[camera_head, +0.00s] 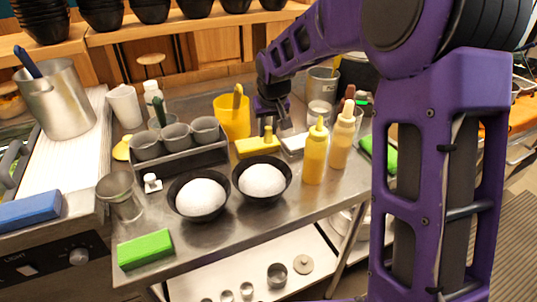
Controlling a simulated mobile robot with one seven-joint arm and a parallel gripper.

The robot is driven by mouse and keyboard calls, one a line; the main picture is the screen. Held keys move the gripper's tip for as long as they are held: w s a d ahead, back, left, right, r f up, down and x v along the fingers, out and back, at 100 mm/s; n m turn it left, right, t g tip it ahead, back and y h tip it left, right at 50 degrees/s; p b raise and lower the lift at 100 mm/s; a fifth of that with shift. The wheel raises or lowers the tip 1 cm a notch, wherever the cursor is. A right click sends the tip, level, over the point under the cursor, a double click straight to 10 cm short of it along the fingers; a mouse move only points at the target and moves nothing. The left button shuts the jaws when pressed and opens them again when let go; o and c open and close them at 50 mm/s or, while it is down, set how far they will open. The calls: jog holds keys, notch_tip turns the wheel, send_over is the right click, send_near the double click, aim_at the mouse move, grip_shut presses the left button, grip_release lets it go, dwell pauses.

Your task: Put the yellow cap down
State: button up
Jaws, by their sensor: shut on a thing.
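The yellow cap (246,148) is a flat, yellow, block-like lid at the middle of the metal table, behind the two black bowls. My gripper (268,134) points down over it, its fingers shut on the cap's upper part. The fingertips and the grip are small in this view. I cannot tell whether the cap's underside touches the table or hangs just above it.
A yellow container (232,117) stands behind left of the cap, and a grey rack of cups (180,162) to its left. A yellow squeeze bottle (314,155) stands close right. Two black bowls with white mounds (262,179) (200,196) stand in front.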

aim_at(269, 143)
notch_tip(269, 143, down, 7)
jog(key=shift+f+b, duration=0.2)
jog(key=shift+b, duration=0.35)
jog(key=shift+f, duration=0.15)
jog(key=o, duration=0.9)
jog(key=shift+r, duration=0.55)
jog(key=p+v, duration=0.2)
jog(key=v, duration=0.9)
jog(key=shift+s+r, duration=0.1)
